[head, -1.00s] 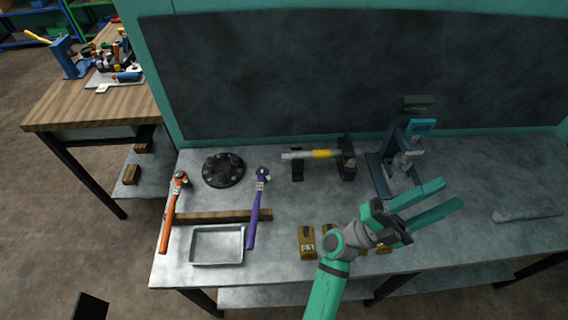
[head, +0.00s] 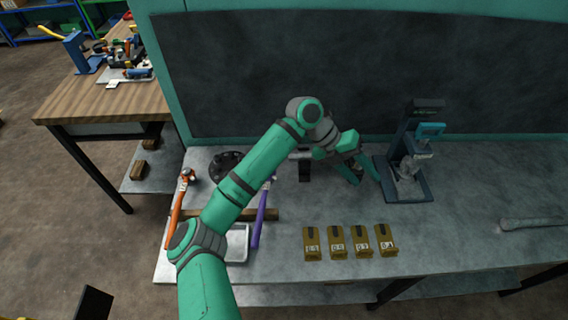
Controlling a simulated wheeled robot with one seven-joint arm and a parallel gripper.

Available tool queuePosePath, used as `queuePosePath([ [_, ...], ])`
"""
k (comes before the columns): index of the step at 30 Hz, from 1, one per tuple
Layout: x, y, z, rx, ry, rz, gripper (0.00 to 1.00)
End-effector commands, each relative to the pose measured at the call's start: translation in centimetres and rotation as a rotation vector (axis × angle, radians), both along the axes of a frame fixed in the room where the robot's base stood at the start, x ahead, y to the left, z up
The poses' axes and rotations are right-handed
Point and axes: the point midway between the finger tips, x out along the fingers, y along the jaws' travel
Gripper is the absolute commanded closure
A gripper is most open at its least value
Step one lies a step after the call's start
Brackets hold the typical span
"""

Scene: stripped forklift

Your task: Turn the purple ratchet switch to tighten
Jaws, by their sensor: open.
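The purple ratchet (head: 261,217) lies on the grey bench, its handle toward the front edge and resting across a wooden strip. Its head and switch are mostly hidden behind my arm. My gripper (head: 366,172) is open, to the right of the ratchet and above the back of the bench, near the black stand and the blue press. I see nothing between its fingers. An orange ratchet (head: 177,208) lies to the left, its head toward the back.
A metal tray (head: 238,244) is partly behind my arm. A black flanged disc (head: 222,164) sits at the back left. Several yellow-brown boxes (head: 337,242) stand in a row in front. The blue press (head: 407,170) stands at the back right. A grey bar (head: 532,223) lies far right.

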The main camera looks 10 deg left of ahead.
Motion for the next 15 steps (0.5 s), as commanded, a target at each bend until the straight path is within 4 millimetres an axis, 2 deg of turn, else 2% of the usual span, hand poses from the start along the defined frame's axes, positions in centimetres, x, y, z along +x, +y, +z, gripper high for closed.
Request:
queuePosePath([
  [1, 1.1, 3.5, -0.2, 0.104, 0.000, 0.030, 0.56],
  [3, 2.1, 8.0, -0.5, 0.240, 0.009, 0.072, 0.56],
  [5, 2.7, 11.9, -0.4, 0.351, 0.020, 0.111, 0.56],
  [6, 3.0, 14.5, -0.2, 0.421, 0.027, 0.139, 0.56],
  [9, 3.4, 20.2, 0.7, 0.571, 0.048, 0.202, 0.56],
  [12, 3.5, 24.4, 1.7, 0.681, 0.064, 0.253, 0.56],
  [15, 3.4, 27.1, 2.5, 0.749, 0.075, 0.287, 0.56],
])
